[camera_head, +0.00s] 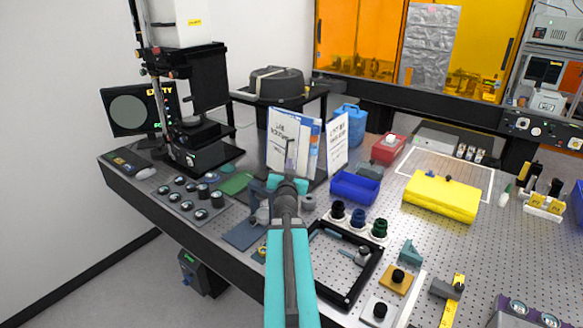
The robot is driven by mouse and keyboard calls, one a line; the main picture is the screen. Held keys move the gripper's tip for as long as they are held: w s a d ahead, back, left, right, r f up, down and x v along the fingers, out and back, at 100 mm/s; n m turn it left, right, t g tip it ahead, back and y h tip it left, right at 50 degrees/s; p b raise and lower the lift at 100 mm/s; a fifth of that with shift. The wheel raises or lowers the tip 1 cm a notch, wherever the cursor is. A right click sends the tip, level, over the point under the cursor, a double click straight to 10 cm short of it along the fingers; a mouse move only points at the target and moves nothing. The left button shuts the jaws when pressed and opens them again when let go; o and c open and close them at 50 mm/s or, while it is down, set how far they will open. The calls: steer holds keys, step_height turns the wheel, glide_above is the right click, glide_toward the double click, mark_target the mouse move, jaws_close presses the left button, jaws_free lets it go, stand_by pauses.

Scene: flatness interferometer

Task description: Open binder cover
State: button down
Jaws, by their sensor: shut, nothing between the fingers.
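White and blue upright binders (279,134) stand on the optical table, left of its middle. A separate white panel with print (339,146) stands just to their right at an angle. I cannot tell whether this panel is a binder cover or another booklet. My gripper (291,150) is shut and empty, pointing away from me, in front of the binders in the picture. It hides part of the white front face. I cannot tell whether the fingertips touch it.
A blue bin (356,187) stands right of the binders, with several dark knobs (358,216) in front. A black square frame (345,297) lies nearer. A microscope-like instrument (190,100) stands at left. A yellow-covered box (441,196) sits at right.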

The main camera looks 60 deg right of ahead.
steer(key=s+d+f+m+t+y+b, duration=0.1)
steer(key=d+f+m+t+y+b, duration=0.3)
steer(key=f+m+b, duration=0.3)
steer(key=d+m+b, duration=0.1)
steer(key=m+b, duration=0.4)
steer(key=m, duration=0.1)
steer(key=shift+s+d+m+b, duration=0.2)
steer(key=shift+m+b, duration=0.1)
steer(key=shift+b, duration=0.05)
steer(key=shift+w+d+f, duration=0.1)
steer(key=shift+d, duration=0.05)
steer(key=p+x, duration=0.3)
steer(key=x, duration=0.6)
steer(key=shift+w+d, duration=0.2)
steer(key=shift+w, duration=0.05)
steer(key=shift+f, duration=0.1)
steer(key=shift+s, duration=0.15)
